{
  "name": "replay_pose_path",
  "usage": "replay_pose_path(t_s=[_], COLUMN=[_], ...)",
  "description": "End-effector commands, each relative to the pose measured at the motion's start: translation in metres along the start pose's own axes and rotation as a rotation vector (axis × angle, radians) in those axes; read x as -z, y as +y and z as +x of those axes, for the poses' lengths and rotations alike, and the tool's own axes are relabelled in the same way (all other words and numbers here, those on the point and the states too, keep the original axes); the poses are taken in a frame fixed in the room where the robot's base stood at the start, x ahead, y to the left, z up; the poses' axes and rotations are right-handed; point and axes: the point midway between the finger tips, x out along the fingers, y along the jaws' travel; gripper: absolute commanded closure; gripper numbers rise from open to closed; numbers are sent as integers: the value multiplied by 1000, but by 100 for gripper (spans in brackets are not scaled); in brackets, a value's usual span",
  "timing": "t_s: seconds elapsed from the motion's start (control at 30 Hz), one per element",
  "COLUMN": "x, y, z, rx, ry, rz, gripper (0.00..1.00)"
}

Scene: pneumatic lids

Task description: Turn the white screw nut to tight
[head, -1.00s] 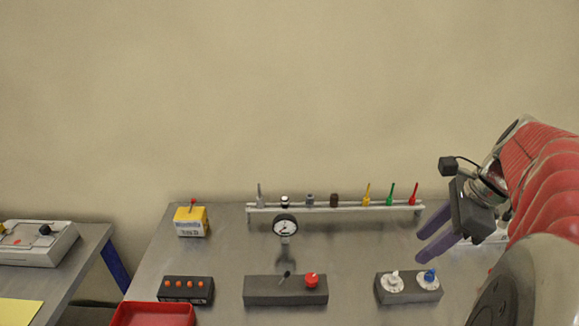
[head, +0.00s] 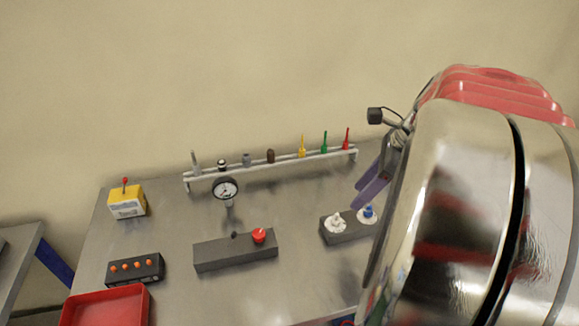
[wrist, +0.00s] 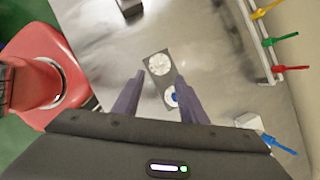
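The white screw nut (head: 337,222) sits on the left of a dark grey block (head: 345,237), on a round white base. A blue nut (head: 367,213) sits beside it on the right. In the wrist view the white nut (wrist: 159,64) lies just past my fingertips, with the blue nut (wrist: 171,97) closer to my palm. In the head view the purple fingers (head: 372,184) hang above and right of the block. The nut's exact turn is too small to tell.
A grey block with a red knob (head: 259,236) stands left of the nut block, with a gauge (head: 225,189) behind. A rack (head: 285,166) of coloured tools runs along the back. A red tray (head: 105,306) and yellow box (head: 127,202) stand left. My arm hides the table's right side.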

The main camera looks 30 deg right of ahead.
Motion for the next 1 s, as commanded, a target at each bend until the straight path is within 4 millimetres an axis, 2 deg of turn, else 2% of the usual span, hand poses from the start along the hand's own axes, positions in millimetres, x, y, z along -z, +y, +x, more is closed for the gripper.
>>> replay_pose_path(t_s=[0.4, 0.6, 0.73, 1.0], x=[-1, -1, -1, -1], y=[1, 0, 0, 0], z=[66, 92, 100, 101], rx=[-4, -2, -2, 0], ry=[0, 0, 0, 0], rz=[-2, -2, -2, -3], gripper=[62, 62, 62, 62])
